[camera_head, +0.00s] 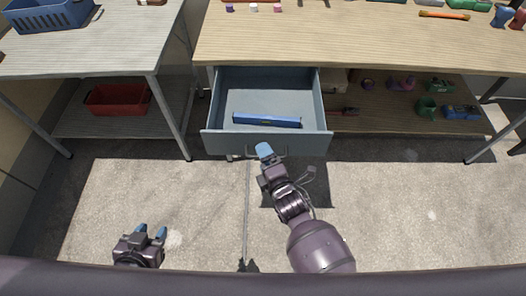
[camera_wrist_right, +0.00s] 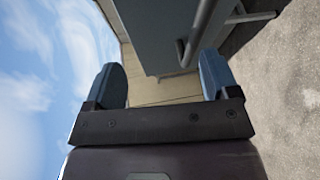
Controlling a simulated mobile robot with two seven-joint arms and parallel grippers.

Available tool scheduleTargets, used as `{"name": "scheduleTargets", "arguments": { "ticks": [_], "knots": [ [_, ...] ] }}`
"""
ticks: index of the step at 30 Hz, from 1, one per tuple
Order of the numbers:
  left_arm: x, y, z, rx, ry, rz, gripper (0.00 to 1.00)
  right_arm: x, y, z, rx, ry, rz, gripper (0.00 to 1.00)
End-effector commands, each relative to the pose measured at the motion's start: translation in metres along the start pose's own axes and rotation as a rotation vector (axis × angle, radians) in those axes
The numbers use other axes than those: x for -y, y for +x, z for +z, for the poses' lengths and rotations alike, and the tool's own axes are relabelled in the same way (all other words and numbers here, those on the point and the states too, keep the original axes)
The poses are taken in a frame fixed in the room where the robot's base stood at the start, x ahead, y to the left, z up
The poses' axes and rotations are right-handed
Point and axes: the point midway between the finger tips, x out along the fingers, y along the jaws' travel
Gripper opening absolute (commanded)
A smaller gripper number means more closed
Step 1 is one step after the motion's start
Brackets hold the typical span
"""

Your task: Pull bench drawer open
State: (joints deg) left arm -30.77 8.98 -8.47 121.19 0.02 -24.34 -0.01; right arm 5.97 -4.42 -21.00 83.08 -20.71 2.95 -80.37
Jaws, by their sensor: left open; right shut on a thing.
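The bench drawer (camera_head: 222,143) is grey-blue and stands pulled out under the wooden bench, its inside in view. A blue level-like bar (camera_head: 266,120) lies in it near the front. My right gripper (camera_head: 264,152) is at the drawer front and shut on the drawer handle (camera_head: 282,153), which is partly hidden by the fingers. In the right wrist view the handle bar (camera_wrist_right: 196,32) and the drawer front show beyond the fingers (camera_wrist_right: 162,82); the contact itself is not clear there. My left gripper (camera_head: 151,232) is open and empty, low over the floor at the lower left.
The wooden bench top (camera_head: 350,38) holds small items along its back. Its lower shelf (camera_head: 385,122) carries several tools. A grey side table (camera_head: 100,62) stands at left, with a blue basket (camera_head: 48,16) on top and a red bin (camera_head: 117,99) below. The floor before the drawer is clear.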

Motion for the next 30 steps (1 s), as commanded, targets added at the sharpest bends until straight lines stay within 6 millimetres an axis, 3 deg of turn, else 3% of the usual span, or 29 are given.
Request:
{"name": "scheduleTargets", "arguments": {
  "ticks": [1,2,30],
  "knots": [
    [0.0,-0.001,-0.005,-0.008,-0.002,-0.001,0.43,-0.01,0.0,0.002,0.002,-0.006,0.021,0.4],
    [0.0,-0.001,-0.005,-0.009,-0.003,-0.001,0.43,-0.009,-0.002,0.002,0.002,-0.005,0.021,0.37],
    [0.004,-0.007,-0.018,-0.026,0.004,-0.004,0.43,0.017,-0.054,-0.001,0.003,-0.001,0.002,0.37]
  ]
}}
